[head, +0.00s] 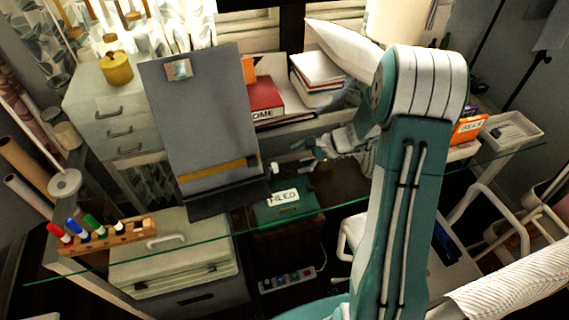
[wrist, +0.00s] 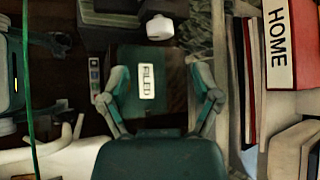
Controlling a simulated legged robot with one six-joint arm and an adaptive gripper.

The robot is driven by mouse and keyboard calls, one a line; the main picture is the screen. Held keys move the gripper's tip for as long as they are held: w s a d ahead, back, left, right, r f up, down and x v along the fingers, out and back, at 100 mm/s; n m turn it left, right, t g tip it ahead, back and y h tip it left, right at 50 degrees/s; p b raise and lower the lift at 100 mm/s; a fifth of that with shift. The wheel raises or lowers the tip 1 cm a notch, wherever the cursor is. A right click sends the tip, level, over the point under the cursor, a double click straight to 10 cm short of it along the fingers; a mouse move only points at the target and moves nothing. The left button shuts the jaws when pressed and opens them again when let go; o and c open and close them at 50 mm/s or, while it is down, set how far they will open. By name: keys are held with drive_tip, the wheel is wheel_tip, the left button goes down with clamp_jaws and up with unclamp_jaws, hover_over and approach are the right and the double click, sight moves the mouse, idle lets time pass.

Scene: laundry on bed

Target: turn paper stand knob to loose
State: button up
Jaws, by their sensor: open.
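The paper stand (head: 203,120) is a tall, dark grey tilted board with a clip at its top, a yellow-brown strip low down and a dark base. A small white knob (head: 274,168) sticks out at its lower right side. In the wrist view the white knob (wrist: 160,27) is ahead, near the top middle, with the dark stand (wrist: 112,18) beside it. My gripper (head: 303,153) is to the right of the knob, pointing left at it. In the wrist view my gripper (wrist: 163,80) has its fingers spread and empty, apart from the knob.
The stand is on a glass desk (head: 330,195). A green box labelled FILED (head: 284,208) shows below. A marker rack (head: 107,235) is at left. A red HOME book (head: 265,97) and white books (head: 318,68) are behind. An orange box (head: 468,129) is at right.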

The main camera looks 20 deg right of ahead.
drive_tip(key=v, duration=0.4)
drive_tip(key=shift+f, duration=0.1)
idle(0.3)
drive_tip(key=s+a+r+n+g+h, duration=0.2)
drive_tip(key=s+a+r+n+h, duration=0.2)
drive_tip(key=s+a+r+n, duration=0.65)
drive_tip(key=s+d+r+n+t+h, duration=0.1)
drive_tip(key=s+r+n+t+h, duration=0.2)
drive_tip(key=s, duration=1)
wheel_tip(320, 180, up, 6)
drive_tip(key=shift+d+f+n+h, duration=0.1)
drive_tip(key=shift+d+n+h, duration=0.1)
drive_tip(key=shift+n+h, duration=1)
